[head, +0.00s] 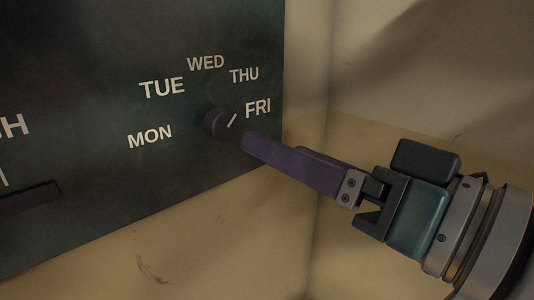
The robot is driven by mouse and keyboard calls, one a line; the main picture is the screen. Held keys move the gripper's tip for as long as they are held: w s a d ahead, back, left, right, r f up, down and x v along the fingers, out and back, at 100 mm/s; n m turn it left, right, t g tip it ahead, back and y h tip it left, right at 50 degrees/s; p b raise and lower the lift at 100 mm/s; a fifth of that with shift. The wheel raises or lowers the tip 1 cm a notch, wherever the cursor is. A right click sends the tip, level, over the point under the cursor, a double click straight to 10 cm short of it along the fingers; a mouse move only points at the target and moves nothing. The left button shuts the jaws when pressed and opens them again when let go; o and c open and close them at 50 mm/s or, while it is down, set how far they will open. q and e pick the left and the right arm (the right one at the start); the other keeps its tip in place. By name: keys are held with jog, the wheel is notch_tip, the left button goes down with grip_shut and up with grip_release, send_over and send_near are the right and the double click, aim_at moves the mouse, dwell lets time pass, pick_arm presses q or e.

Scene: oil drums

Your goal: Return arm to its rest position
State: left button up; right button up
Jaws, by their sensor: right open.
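My right gripper (247,145) comes in from the right with purple fingers pointing at the dark panel (70,90). Its fingertips are close to a round black knob (216,123), a little to its right and below. One finger overlaps the other from here, so the gap between them is hard to see. No object shows between the fingers. The knob's white mark points up and right, toward the FRI label (258,108). I cannot tell for certain whether a fingertip touches the knob. My left gripper is not in view.
The panel carries the labels MON (150,136), TUE (162,87), WED (206,63) and THU (244,75) around the knob. A dark slot (28,200) is at the lower left. A beige wall (430,70) with a corner stands to the right.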

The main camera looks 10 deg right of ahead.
jog(key=s+d+f+g+h, duration=0.55)
jog(key=s+f, duration=0.25)
jog(key=s, duration=0.2)
jog(key=s+d+f+g+h, duration=0.5)
jog(key=s+d+f, duration=0.1)
jog(key=s+f, duration=0.25)
notch_tip(320, 180, up, 39)
jog(key=s+p, duration=0.1)
jog(key=p, duration=3.7)
jog(key=shift+d+p, duration=0.3)
jog(key=shift+d, duration=0.05)
jog(key=shift+s+f+g, duration=0.1)
jog(key=shift+g, duration=0.15)
